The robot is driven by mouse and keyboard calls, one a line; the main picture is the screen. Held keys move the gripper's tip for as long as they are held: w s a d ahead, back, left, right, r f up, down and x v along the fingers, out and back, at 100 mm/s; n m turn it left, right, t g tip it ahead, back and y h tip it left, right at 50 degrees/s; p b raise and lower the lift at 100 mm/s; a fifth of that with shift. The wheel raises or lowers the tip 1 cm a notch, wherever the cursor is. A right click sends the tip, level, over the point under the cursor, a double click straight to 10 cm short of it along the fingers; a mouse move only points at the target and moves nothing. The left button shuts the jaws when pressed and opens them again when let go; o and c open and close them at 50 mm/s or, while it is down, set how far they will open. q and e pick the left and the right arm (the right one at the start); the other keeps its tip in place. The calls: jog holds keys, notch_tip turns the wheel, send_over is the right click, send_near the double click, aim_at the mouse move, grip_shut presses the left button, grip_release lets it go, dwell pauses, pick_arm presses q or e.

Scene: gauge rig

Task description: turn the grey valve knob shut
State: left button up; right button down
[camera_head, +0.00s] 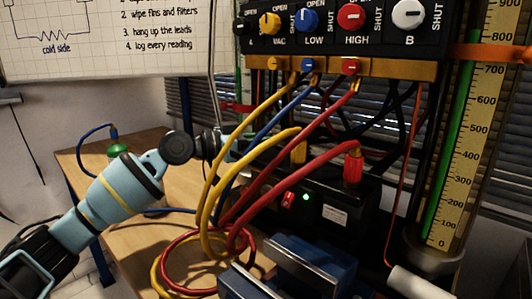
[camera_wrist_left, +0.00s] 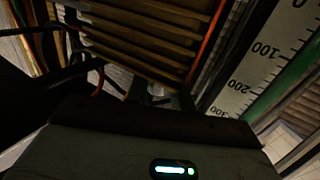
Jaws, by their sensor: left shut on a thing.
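The palest knob on the gauge panel is the light grey-white one marked B (camera_head: 408,14), at the top right, with OPEN and SHUT printed by it. I cannot tell if it is the grey valve knob. My left gripper (camera_head: 230,145) is well below and left of it, beside the yellow hose, which partly hides it. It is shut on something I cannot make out. The wrist view shows slats close ahead; the fingers are mostly dark there. My right gripper is not in view.
Yellow (camera_head: 270,25), blue (camera_head: 307,19) and red (camera_head: 351,16) knobs line the panel. Yellow, blue and red hoses (camera_head: 318,163) loop below it. A tall scale with a green column (camera_head: 453,130) stands at right. A wooden table (camera_head: 135,250) lies below, with blue blocks (camera_head: 312,262) in front.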

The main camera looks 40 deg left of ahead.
pick_arm(q)
jog(key=shift+a+r+b, duration=0.3)
jog(key=shift+r+b, duration=0.15)
jog(key=shift+b, duration=0.05)
jog(key=shift+s+r+m+h, duration=0.1)
jog(key=shift+r+m+h, duration=0.2)
jog(key=shift+h, duration=0.1)
grip_shut()
jog(key=o, duration=0.7)
grip_release()
jog(key=shift+o, duration=1.2)
jog(key=shift+s+f, duration=0.1)
jog(key=shift+s, duration=0.05)
jog(key=shift+f, duration=0.15)
jog(key=shift+d, duration=0.1)
